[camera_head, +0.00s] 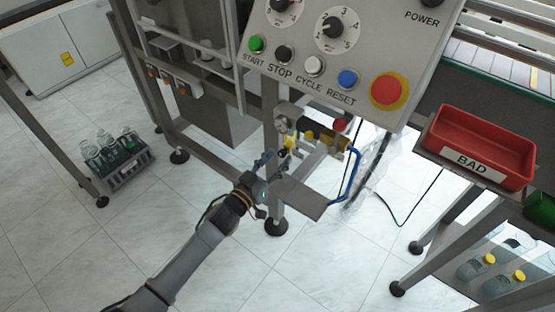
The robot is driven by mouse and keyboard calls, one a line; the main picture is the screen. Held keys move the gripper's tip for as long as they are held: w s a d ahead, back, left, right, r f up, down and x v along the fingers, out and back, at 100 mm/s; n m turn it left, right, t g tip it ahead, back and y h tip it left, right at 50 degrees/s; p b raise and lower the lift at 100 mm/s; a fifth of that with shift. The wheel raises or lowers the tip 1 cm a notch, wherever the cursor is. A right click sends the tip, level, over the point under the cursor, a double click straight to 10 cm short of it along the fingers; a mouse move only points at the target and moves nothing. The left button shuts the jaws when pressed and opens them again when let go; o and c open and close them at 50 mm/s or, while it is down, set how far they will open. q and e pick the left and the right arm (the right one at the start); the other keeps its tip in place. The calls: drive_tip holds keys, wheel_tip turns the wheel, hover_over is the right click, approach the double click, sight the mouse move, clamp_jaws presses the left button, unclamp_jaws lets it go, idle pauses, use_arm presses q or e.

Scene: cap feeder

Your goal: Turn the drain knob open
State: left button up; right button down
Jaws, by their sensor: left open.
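The gripper partly hides the lower left of the assembly. My right gripper is out of view.
The control panel (432,45) with dials and buttons overhangs the assembly. A metal plate (300,197) lies just below right of the gripper. A red BAD bin (497,137) is at right. A bottle crate (131,176) stands on the floor at left. Open floor lies in front.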

use_arm(q)
drive_tip(key=shift+w+d, duration=0.25)
drive_tip(key=shift+w, duration=0.1)
drive_tip(key=shift+c, duration=0.4)
clamp_jaws()
